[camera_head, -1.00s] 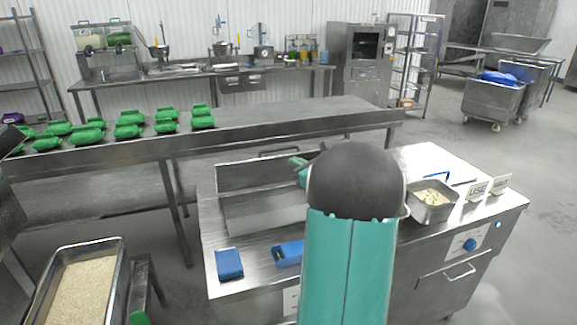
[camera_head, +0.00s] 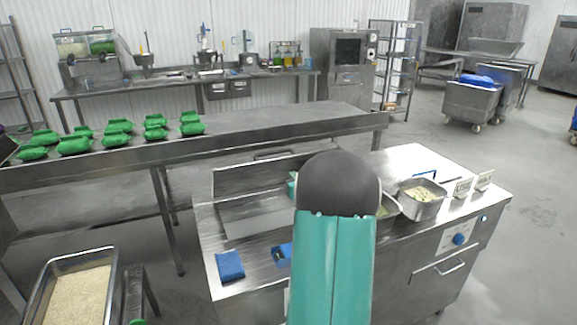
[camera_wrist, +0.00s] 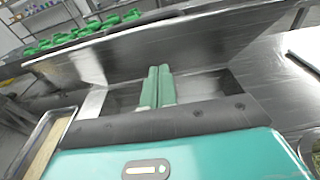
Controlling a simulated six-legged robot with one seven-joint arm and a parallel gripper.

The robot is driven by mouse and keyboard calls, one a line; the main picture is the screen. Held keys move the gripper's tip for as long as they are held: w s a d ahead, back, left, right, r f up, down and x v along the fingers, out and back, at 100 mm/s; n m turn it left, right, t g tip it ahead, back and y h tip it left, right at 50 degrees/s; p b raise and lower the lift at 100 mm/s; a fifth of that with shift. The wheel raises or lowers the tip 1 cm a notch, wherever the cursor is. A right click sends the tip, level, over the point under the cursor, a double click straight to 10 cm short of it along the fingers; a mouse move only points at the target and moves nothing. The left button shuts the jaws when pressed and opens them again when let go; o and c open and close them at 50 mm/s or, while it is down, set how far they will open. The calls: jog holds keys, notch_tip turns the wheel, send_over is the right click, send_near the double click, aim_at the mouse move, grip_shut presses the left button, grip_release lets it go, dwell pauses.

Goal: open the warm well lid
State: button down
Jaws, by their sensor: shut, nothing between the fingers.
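The warm well lid (camera_head: 245,177) is a flat steel panel standing raised and tilted along the back of the steel counter, with a handle on its top edge. In the wrist view the lid (camera_wrist: 150,45) spans the area beyond my fingers. The open well lies in front of and below it. My gripper (camera_wrist: 157,86) has its two green fingers together, empty, over the well and pointing towards the lid. I cannot tell whether the fingertips touch the lid. In the head view my arm hides most of the gripper and part of the well.
Blue blocks (camera_head: 230,265) lie on the counter's front left. A steel pan of food (camera_head: 422,208) and small signs (camera_head: 463,188) stand at the right. A rice tub (camera_head: 112,290) stands at the lower left.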

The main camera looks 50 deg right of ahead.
aim_at(285, 160)
jog(key=w, duration=0.1)
jog(key=w+d+r, duration=0.2)
jog(key=w, duration=0.1)
jog(key=shift+d, duration=0.25)
jog(key=shift+r, duration=0.15)
